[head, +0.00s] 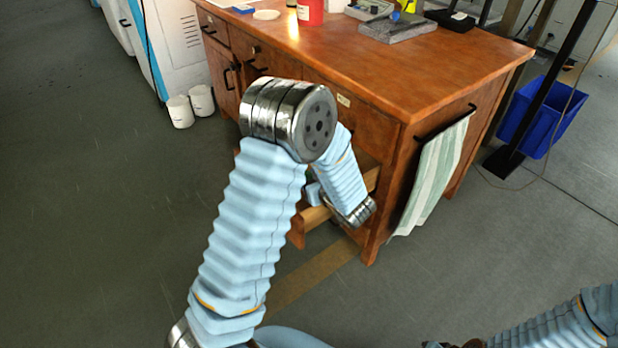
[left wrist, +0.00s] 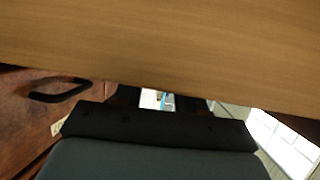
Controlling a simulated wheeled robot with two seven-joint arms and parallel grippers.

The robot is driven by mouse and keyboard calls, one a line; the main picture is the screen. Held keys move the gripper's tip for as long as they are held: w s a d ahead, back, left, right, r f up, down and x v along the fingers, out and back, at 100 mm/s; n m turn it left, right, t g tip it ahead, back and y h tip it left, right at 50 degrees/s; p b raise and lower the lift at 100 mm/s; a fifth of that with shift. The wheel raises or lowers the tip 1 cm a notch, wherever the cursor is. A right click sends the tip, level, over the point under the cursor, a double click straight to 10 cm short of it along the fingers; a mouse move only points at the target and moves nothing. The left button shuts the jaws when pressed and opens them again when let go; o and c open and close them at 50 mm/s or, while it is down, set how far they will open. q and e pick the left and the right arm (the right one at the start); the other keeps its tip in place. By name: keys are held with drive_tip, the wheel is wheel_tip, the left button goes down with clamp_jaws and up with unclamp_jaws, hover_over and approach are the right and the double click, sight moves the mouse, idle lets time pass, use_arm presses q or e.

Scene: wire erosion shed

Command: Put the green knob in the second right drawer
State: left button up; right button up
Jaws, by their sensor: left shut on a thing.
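The green knob does not show in either view. The wooden cabinet (head: 400,58) stands ahead, with an open drawer (head: 297,234) low on its right side, partly hidden by my left arm. In the head view my left arm bends down over this drawer and its gripper is hidden behind the arm. In the left wrist view the dark left gripper (left wrist: 160,130) is close to a pale wooden panel across the top. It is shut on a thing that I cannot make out. My right gripper is out of view; only its arm shows at the bottom right.
A striped towel (head: 432,172) hangs on the cabinet's right side. A red container (head: 309,11) and a grey block (head: 398,28) stand on top. A blue bin (head: 541,118) is at the right and two white cups (head: 190,106) are on the floor. The front floor is clear.

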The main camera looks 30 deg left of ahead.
use_arm(q)
drive_tip(key=shift+f, duration=0.55)
drive_tip(key=o, duration=1)
drive_tip(key=shift+o, duration=0.2)
drive_tip(key=shift+r, duration=0.3)
drive_tip(key=shift+r+p, duration=0.35)
drive_tip(key=shift+r, duration=0.25)
drive_tip(key=v, duration=1.1)
drive_tip(key=shift+s+d, duration=0.2)
drive_tip(key=shift+d, duration=0.2)
drive_tip(key=shift+f, duration=0.1)
